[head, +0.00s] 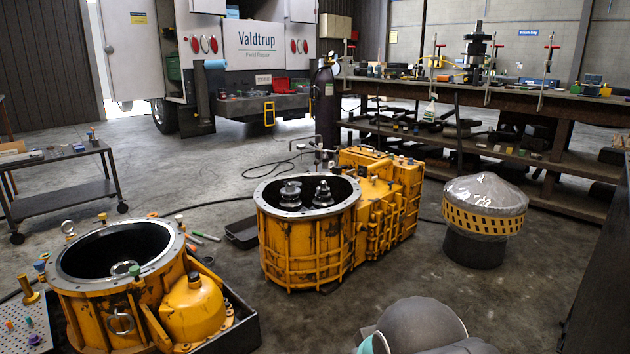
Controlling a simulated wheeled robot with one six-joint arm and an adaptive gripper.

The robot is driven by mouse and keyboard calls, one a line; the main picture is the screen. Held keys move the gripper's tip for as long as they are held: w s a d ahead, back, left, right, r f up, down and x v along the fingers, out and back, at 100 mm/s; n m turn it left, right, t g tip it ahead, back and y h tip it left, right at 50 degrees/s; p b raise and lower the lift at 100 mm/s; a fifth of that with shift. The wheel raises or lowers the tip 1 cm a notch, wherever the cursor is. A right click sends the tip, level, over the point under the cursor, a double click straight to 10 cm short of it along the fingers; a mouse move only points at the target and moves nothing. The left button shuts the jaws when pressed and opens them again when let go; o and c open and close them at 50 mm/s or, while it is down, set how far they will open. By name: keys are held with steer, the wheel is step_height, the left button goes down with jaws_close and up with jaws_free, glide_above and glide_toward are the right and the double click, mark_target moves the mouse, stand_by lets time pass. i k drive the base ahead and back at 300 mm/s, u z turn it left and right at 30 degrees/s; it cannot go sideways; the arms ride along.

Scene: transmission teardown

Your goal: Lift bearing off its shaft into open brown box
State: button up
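Two metal shafts with stacked round parts stand in the open yellow housing in the middle of the head view: a left shaft (290,193) and a right shaft (323,191). A bearing may be among these parts, but I cannot tell which one it is. Both shafts stand upright inside the flanged rim (270,207). I cannot make out an open brown box for certain. A small tan item (12,148) lies on the cart at the left, too small to tell if it is a box. My gripper is out of view; grey rounded links at the bottom right look like mine.
Another yellow housing (80,310), open and dark inside, stands at front left. A black tray (243,233) lies on the floor between the housings. A covered drum (483,215) stands right of centre. A cluttered workbench (500,100) runs along the back right.

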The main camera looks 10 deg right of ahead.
mark_target(318, 190)
steer(key=i, duration=1.55)
steer(key=z, duration=1.45)
steer(key=i, duration=1.75)
steer(key=u, duration=1.5)
steer(key=i, duration=0.5)
steer(key=u, duration=0.2)
